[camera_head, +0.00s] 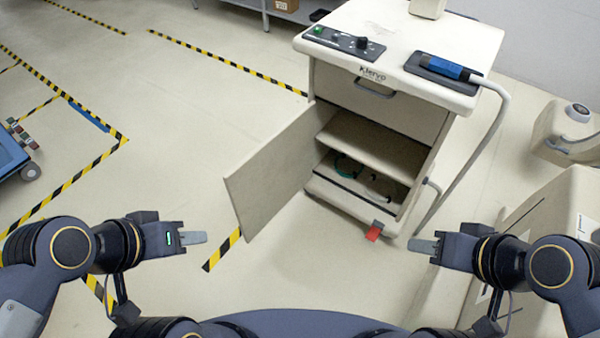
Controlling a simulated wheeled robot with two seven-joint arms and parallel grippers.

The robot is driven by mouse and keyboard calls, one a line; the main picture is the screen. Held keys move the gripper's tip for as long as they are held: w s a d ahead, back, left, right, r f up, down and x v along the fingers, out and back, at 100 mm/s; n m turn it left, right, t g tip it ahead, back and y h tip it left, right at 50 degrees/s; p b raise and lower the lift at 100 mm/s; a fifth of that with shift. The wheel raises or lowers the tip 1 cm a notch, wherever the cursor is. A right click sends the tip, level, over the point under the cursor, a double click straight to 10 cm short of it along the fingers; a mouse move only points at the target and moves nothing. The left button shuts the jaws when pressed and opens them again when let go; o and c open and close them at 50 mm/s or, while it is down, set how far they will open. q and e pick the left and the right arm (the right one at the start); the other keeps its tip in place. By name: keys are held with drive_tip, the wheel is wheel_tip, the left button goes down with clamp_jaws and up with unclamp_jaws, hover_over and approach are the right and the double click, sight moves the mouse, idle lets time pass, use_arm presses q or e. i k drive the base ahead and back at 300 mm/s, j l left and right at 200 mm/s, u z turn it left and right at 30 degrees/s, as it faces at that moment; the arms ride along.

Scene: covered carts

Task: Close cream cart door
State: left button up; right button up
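The cream cart (455,101) stands upright ahead of me, right of the middle. Its door (272,176) is hinged on the cart's left side and swung wide open toward me. Behind it the shelf (372,150) and the lower compartment are exposed, with a green and a pale coiled item inside. My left gripper (195,238) is in front and to the left of the door's lower edge, apart from it and holding nothing visible. My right gripper (422,246) is in front of the cart's lower right corner, also empty. Each gripper shows side-on, so finger spacing is unclear.
A hose (490,140) runs down the cart's right side. Another cream unit (560,225) stands close at the right. A blue cart (12,155) is at the left edge. Floor left of the door is clear.

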sight(261, 184)
drive_tip(key=j+z, duration=0.1)
drive_tip(key=z, duration=0.3)
drive_tip(key=j+z, duration=0.1)
drive_tip(key=z, duration=0.3)
drive_tip(key=j+z, duration=0.1)
drive_tip(key=z, duration=0.3)
drive_tip(key=j+z, duration=0.1)
drive_tip(key=z, duration=0.3)
drive_tip(key=j+z, duration=0.1)
drive_tip(key=z, duration=0.3)
drive_tip(key=k+j, duration=0.1)
drive_tip(key=j, duration=0.35)
drive_tip(key=k+j, duration=0.1)
drive_tip(key=j, duration=0.35)
drive_tip(key=k+j, duration=0.15)
drive_tip(key=j, duration=0.3)
drive_tip(key=k+j, duration=0.1)
drive_tip(key=j, duration=0.35)
drive_tip(key=k+j, duration=0.1)
drive_tip(key=j, duration=0.3)
drive_tip(key=k+j, duration=0.1)
drive_tip(key=j, duration=0.35)
drive_tip(key=k+j+z, duration=0.1)
drive_tip(key=j, duration=0.35)
drive_tip(key=k+j, duration=0.15)
drive_tip(key=j, duration=0.3)
drive_tip(key=i+j+z, duration=0.25)
drive_tip(key=i+j, duration=0.05)
drive_tip(key=j, duration=0.1)
